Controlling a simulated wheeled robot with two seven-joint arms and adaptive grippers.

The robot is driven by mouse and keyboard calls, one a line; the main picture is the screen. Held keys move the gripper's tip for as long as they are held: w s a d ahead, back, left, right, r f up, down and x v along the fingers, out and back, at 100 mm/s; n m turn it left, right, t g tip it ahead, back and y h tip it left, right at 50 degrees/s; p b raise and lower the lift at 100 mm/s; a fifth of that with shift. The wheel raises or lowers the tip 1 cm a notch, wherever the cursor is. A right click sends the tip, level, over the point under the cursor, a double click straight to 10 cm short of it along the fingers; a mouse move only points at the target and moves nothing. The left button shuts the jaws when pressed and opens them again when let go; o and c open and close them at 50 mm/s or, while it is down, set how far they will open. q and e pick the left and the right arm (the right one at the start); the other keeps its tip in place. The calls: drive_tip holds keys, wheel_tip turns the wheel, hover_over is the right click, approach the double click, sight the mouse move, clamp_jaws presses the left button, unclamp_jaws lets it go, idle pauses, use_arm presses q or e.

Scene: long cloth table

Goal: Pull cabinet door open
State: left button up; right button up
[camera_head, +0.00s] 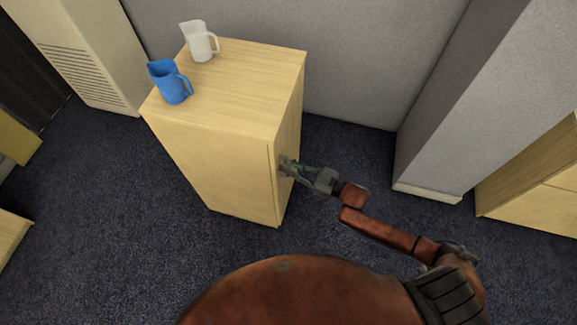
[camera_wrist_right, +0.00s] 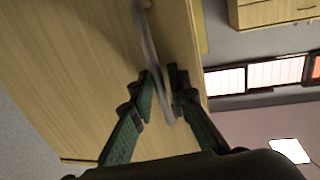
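The light wood cabinet (camera_head: 215,165) stands left of centre in the head view. Its door is on the right-hand face, seen at a steep angle, and looks flush with the body. In the wrist view the door's wood face (camera_wrist_right: 75,75) fills the left, with a grey curved bar handle (camera_wrist_right: 149,40) on it. My right gripper (camera_head: 288,166) is at that face. My left gripper is not in view.
A blue jug (camera_head: 169,84) and a white jug (camera_head: 198,42) stand on the cabinet top. A grey pillar (camera_head: 440,110) rises to the right, with another wooden cabinet (camera_head: 535,185) beyond it. Dark carpet (camera_head: 345,150) lies open between cabinet and pillar.

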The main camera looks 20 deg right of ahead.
drive_tip(key=shift+c, duration=0.3)
clamp_jaws()
idle(0.3)
